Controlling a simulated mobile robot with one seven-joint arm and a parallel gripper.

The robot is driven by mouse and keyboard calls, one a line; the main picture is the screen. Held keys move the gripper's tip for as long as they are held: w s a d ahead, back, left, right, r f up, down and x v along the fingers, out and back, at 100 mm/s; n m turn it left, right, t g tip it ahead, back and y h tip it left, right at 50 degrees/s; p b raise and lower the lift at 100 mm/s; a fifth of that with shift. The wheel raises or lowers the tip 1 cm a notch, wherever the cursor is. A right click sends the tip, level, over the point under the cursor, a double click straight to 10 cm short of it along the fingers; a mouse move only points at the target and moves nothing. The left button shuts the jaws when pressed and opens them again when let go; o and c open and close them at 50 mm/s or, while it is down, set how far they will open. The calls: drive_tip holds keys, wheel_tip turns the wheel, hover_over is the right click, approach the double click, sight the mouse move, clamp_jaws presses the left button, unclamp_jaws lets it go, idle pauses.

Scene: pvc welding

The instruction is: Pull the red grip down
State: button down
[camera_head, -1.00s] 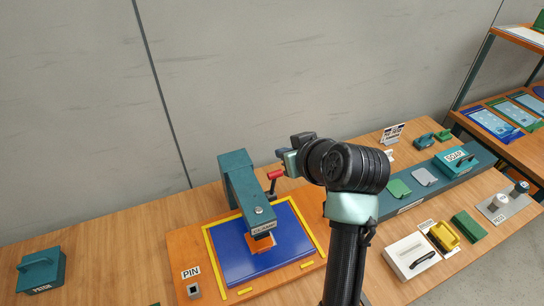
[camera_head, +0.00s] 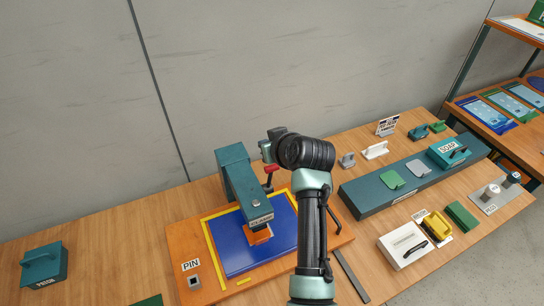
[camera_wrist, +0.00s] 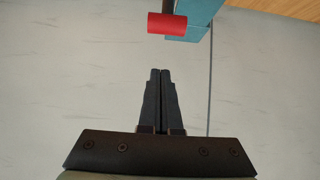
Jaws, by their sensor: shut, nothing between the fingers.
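The red grip (camera_head: 272,169) is a short red cylinder on a dark lever at the right side of the teal clamp press (camera_head: 235,174). In the wrist view the red grip (camera_wrist: 167,23) lies near the top edge, beside a teal part of the press (camera_wrist: 196,20). My gripper (camera_wrist: 160,72) shows there with its two black fingers together and empty, pointing toward the grip with a clear gap between. In the head view my gripper (camera_head: 265,152) is beside the press, just above the red grip; its fingertips are hard to make out.
The press stands on an orange base with a blue plate (camera_head: 232,248) edged in yellow. A PIN block (camera_head: 194,282) is at its left front. A long teal rail (camera_head: 375,198) and several small tools lie to the right. A grey wall (camera_head: 330,60) is behind.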

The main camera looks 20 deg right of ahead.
sight(273, 168)
drive_tip(key=s+f+p, duration=0.1)
drive_tip(key=s+p, duration=0.1)
drive_tip(key=s, duration=0.1)
drive_tip(key=shift+f, duration=0.4)
drive_tip(key=shift+s+f, duration=0.15)
drive_tip(key=shift+f, duration=0.05)
drive_tip(key=shift+f+b, duration=0.1)
drive_tip(key=shift+b, duration=0.2)
drive_tip(key=shift+s+f+b, duration=0.15)
drive_tip(key=shift+s+b, duration=0.05)
drive_tip(key=shift+b, duration=0.15)
drive_tip(key=shift+s+t, duration=0.2)
drive_tip(key=shift+t, duration=0.1)
drive_tip(key=shift+b, duration=0.4)
